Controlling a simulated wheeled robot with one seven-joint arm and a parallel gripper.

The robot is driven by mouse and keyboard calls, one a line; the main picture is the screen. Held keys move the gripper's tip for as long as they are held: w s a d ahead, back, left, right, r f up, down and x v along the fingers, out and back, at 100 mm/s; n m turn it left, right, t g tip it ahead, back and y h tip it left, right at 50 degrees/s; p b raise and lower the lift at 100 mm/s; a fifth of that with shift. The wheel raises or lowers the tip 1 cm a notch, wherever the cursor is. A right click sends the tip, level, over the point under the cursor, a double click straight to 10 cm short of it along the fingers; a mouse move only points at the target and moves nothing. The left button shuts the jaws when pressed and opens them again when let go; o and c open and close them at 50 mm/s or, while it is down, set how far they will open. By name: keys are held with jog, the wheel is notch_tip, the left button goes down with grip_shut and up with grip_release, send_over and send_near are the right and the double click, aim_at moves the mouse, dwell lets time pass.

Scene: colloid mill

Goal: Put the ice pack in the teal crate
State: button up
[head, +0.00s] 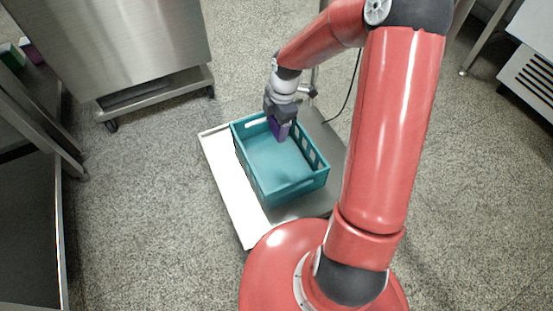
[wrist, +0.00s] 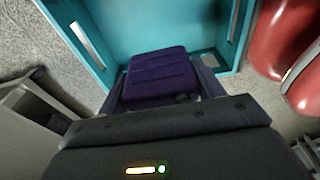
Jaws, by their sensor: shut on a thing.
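The teal crate (head: 281,190) stands on a low flat platform in the middle of the head view, and its interior is empty where I can see it. My gripper (head: 281,127) is at the crate's far end, over its interior, shut on the purple ice pack (head: 278,127). In the wrist view the ice pack (wrist: 160,72) sits between the fingers of my gripper (wrist: 162,92), with the crate (wrist: 150,25) beyond it. I cannot tell whether the ice pack touches the crate's floor.
The platform (head: 228,192) has a white strip along its left side. A steel cabinet on wheels (head: 120,45) stands at the upper left, and a dark steel frame (head: 35,120) is at the left edge. The speckled floor between them is clear.

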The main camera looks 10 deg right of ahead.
notch_tip(320, 180, down, 16)
jog(key=b, duration=0.3)
jog(key=shift+b, duration=0.3)
jog(key=shift+f, duration=0.1)
jog(key=o, duration=1.1)
jog(key=shift+c, duration=0.2)
